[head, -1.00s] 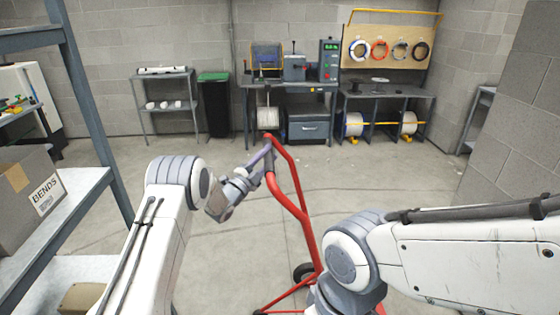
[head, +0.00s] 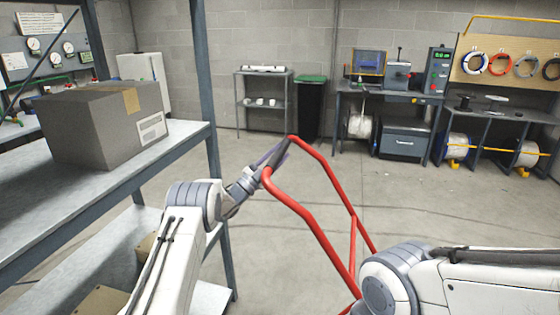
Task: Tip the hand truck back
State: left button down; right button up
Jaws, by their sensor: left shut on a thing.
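The hand truck (head: 313,224) is a red tube frame in the middle of the head view. Its two side tubes run down to the right from a dark grip bar at the top. The frame looks tilted; its lower part and wheels are hidden behind my right arm or out of the picture. My left gripper (head: 272,163) is shut on the grip bar of the hand truck. My right arm crosses the lower right corner, and its gripper does not show.
A shelf rack (head: 203,133) with a grey box (head: 104,122) stands close on the left. A workbench (head: 390,96), a black bin (head: 308,112) and a small rack (head: 264,104) line the back wall. The floor between is clear.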

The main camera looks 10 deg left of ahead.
pick_arm(q)
jog(key=shift+w+a+f+n+y, duration=0.1)
jog(key=shift+a+f+n+y, duration=0.05)
jog(key=shift+a+f, duration=0.3)
jog(key=shift+a+f+n+y, duration=0.15)
jog(key=shift+a+f, duration=0.05)
jog(key=shift+a, duration=0.35)
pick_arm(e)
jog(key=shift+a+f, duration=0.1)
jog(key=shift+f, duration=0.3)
pick_arm(q)
jog(key=c, duration=0.9)
grip_release()
jog(key=o, duration=0.4)
jog(key=shift+a, duration=0.2)
jog(key=b+v, duration=0.1)
jog(key=v, duration=0.9)
jog(key=shift+d+f, duration=0.15)
jog(key=shift+d, duration=0.15)
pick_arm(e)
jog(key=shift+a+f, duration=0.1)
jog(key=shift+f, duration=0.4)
